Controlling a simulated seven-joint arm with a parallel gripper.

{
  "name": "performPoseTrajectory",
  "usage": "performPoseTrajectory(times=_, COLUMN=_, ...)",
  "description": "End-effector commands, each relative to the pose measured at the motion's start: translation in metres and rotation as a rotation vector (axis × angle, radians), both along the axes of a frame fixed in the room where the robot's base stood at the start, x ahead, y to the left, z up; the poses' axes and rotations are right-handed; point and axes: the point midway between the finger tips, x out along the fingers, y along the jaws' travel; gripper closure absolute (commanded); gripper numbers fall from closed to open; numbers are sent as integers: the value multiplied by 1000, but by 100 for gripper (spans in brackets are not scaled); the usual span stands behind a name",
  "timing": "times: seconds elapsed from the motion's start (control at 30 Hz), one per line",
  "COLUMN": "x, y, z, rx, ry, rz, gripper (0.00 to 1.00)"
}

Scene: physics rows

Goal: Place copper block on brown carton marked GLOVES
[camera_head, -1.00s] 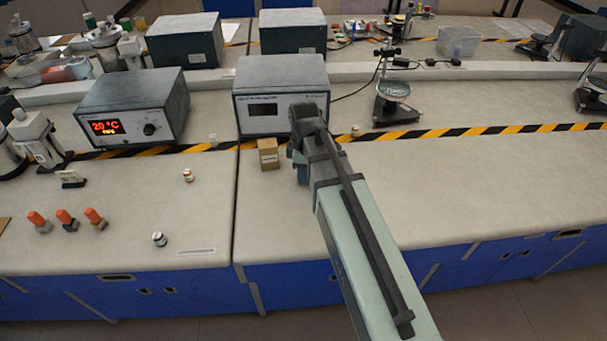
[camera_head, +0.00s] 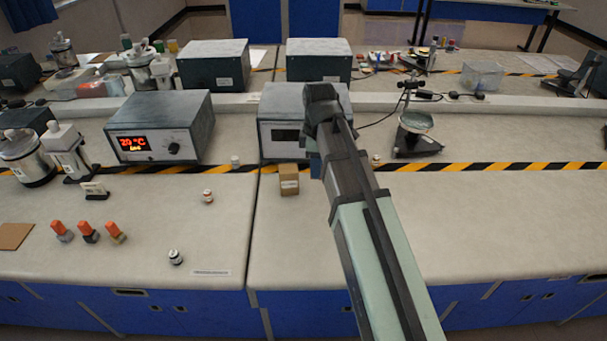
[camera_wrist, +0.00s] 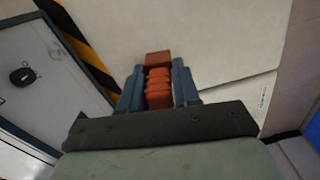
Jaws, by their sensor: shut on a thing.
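A small brown carton (camera_head: 289,180) stands on the bench in the head view, in front of the grey instrument with a dark display. A pale label shows on its front, too small to read. My gripper (camera_head: 315,167) is just right of the carton in the head view, pointing down, with the arm hiding what is between its fingers. In the wrist view my gripper (camera_wrist: 158,88) has blue fingers shut on a reddish copper-coloured block (camera_wrist: 158,58), which sticks out past the fingertips. Ribbed orange-red material shows between the fingers. The carton cannot be made out in the wrist view.
The instrument (camera_head: 280,140) stands close behind the carton. A temperature box (camera_head: 160,130) is to its left. A stand with a dish (camera_head: 415,130) is behind right.

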Motion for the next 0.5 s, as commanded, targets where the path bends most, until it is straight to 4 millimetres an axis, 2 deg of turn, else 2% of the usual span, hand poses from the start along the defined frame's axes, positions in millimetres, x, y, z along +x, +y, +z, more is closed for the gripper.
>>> performPoseTrajectory(times=0.03, x=16, y=12, z=12, rx=1, ry=-2, rz=22, gripper=100)
performPoseTrajectory(times=0.2, x=43, y=46, z=46, rx=2, ry=-2, rz=96, gripper=100)
performPoseTrajectory(times=0.4, x=60, y=74, z=73, rx=2, ry=-1, rz=154, gripper=100)
performPoseTrajectory(times=0.5, x=62, y=80, z=76, rx=2, ry=-1, rz=167, gripper=100)
